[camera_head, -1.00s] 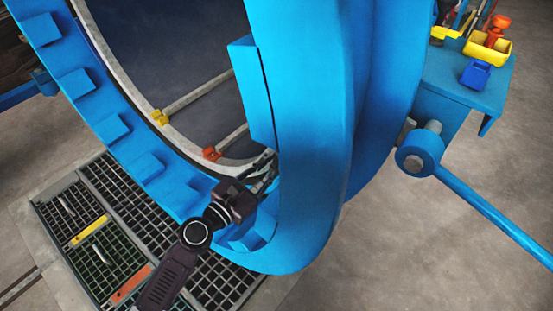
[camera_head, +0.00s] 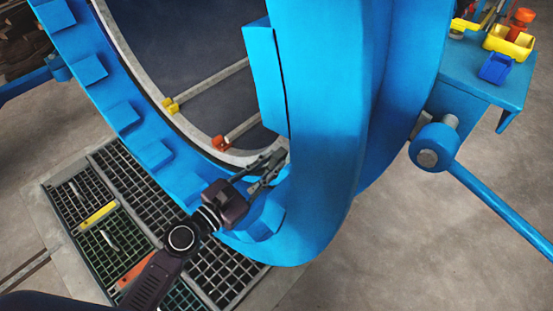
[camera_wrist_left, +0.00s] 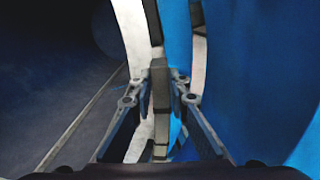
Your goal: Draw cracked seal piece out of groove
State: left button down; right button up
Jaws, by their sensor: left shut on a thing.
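My left gripper (camera_head: 274,166) is at the lower part of the blue autoclave ring (camera_head: 122,116), beside the pale inner rim (camera_head: 150,96). In the left wrist view its two fingers close from both sides on a narrow dark grey piece (camera_wrist_left: 160,82), which looks like the cracked seal piece. The piece stands lengthwise between the fingertips, in front of the pale rim and blue metal. I cannot tell whether any of it still sits in the groove (camera_wrist_left: 152,22). The crack is not distinguishable. My right gripper is not in view.
The large blue door ring (camera_head: 325,130) stands close on the right of the gripper. A floor grate (camera_head: 130,180) lies below. Rails with a yellow block (camera_head: 169,104) and an orange block (camera_head: 220,143) run inside the vessel. A blue side table (camera_head: 495,88) holds bins at the upper right.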

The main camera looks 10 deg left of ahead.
pick_arm(q)
jog(key=shift+b+v, duration=0.35)
jog(key=shift+v, duration=0.75)
jog(key=shift+b+v, duration=0.45)
jog(key=shift+v, duration=0.6)
jog(key=b+v, duration=0.3)
jog(key=v, duration=0.3)
jog(key=shift+s+a+b, duration=0.15)
jog(key=shift+s+b, duration=0.1)
jog(key=shift+b, duration=0.05)
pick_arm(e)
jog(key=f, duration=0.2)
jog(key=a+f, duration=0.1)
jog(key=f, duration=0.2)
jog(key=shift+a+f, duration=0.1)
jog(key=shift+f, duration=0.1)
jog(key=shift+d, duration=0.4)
